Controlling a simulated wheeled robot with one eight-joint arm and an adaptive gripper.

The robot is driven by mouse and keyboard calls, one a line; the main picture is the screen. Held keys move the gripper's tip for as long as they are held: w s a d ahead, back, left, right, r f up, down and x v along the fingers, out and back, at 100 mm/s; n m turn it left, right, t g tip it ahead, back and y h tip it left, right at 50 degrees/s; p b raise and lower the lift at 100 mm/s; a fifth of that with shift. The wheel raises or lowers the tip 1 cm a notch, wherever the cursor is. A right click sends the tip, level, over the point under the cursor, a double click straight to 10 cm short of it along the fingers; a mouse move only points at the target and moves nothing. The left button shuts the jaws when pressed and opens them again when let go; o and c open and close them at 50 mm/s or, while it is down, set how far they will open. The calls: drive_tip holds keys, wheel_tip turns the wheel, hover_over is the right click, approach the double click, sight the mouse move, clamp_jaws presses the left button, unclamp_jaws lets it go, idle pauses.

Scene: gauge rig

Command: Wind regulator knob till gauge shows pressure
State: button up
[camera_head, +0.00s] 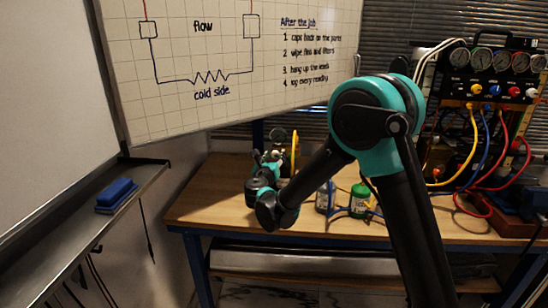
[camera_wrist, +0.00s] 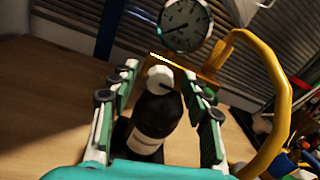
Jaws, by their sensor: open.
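In the wrist view, a round white-faced gauge (camera_wrist: 186,24) with a dark needle stands beyond my fingers. Its reading is too small to tell. A pale, faceted knob-like piece (camera_wrist: 160,77) lies between my fingertips, at the top of a black rounded body (camera_wrist: 155,122) with a white band. I cannot tell for certain that it is the regulator knob. My gripper (camera_wrist: 161,71) is open, with a finger on either side of this piece and gaps showing. In the head view, my gripper (camera_head: 268,160) is small over the bench's left part, and the gauge's face is not readable.
A yellow hose (camera_wrist: 275,95) loops close to the right of my fingers. On the wooden bench (camera_head: 210,205), a green bottle (camera_head: 359,201) stands right of my gripper. A manifold with several gauges (camera_head: 495,62) and coloured hoses is at the right. The bench's left front is clear.

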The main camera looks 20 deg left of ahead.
clamp_jaws()
drive_tip(key=shift+m, duration=2)
unclamp_jaws()
drive_tip(key=shift+s, duration=0.1)
